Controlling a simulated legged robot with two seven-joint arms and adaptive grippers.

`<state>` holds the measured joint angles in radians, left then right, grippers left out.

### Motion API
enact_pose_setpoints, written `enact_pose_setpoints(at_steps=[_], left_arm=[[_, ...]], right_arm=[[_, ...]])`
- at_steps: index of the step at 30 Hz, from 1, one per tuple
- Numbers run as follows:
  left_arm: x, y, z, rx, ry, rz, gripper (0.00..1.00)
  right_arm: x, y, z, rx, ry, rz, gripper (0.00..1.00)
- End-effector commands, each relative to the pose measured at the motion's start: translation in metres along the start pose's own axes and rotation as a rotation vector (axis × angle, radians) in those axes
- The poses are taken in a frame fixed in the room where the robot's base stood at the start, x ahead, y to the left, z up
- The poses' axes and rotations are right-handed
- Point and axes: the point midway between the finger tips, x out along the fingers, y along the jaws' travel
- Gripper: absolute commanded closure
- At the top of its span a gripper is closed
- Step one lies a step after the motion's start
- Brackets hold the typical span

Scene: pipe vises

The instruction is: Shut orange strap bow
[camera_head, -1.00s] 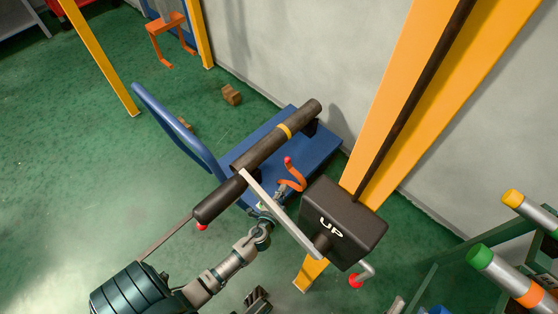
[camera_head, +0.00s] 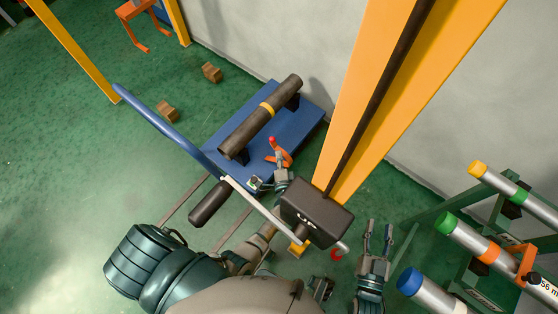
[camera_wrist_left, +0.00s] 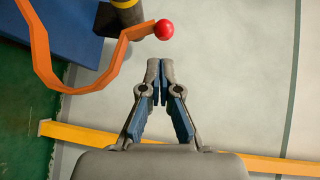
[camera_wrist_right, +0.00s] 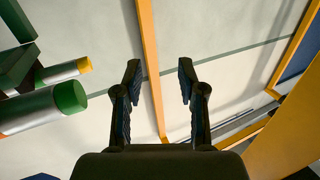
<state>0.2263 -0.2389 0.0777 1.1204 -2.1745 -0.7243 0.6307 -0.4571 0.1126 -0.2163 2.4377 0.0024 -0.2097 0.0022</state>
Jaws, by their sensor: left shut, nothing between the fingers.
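The orange strap bow (camera_head: 284,158) is a bent orange band with a red ball on its end. My right gripper (camera_head: 377,226) is open and empty, right of the black UP box.
The black UP box (camera_head: 316,210) and its lever stand close to my left arm. A blue handle bar (camera_head: 165,130) rises left of the base. A rack with several capped pipes (camera_head: 470,238) is at the right. An orange post (camera_head: 360,90) stands behind.

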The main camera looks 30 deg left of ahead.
Motion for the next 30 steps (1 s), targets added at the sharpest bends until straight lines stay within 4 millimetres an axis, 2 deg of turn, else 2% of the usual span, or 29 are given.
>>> enact_pose_setpoints(at_steps=[3,9,25,30], left_arm=[[0.021,0.001,0.001,0.0,-0.001,0.001,1.0],[0.043,0.001,0.002,-0.002,0.0,0.001,1.0],[0.049,-0.003,0.003,-0.008,0.001,0.005,1.0],[0.058,-0.013,0.011,-0.047,0.001,0.04,1.0]], right_arm=[[0.001,-0.002,-0.006,0.002,0.051,-0.002,0.6],[0.001,-0.005,-0.016,0.003,0.118,-0.006,0.6],[0.003,-0.003,-0.018,0.004,0.121,-0.006,0.6],[-0.001,-0.001,-0.004,-0.003,-0.008,0.001,0.6]])
